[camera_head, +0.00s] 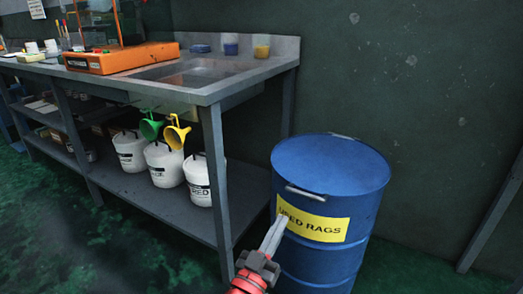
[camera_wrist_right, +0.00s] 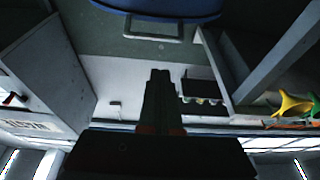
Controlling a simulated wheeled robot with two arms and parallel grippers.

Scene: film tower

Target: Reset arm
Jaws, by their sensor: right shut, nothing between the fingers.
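My right gripper (camera_head: 275,234) is in the lower middle of the head view, its grey fingers together and empty. It is in front of a blue drum (camera_head: 325,262) with a yellow label reading USED RAGS (camera_head: 313,223). I cannot tell whether the fingertips touch the drum. In the right wrist view the shut fingers (camera_wrist_right: 160,78) point up the picture, and a blue curved edge (camera_wrist_right: 155,8) with a grey handle shows at the top. My left gripper is not in view.
A grey bench (camera_head: 212,92) with a sink stands left of the drum. An orange device (camera_head: 122,58) is on it. White buckets (camera_head: 163,163) stand on its lower shelf, near a green funnel (camera_head: 150,126) and a yellow funnel (camera_head: 177,132). Green floor (camera_head: 130,255) is open at the front left.

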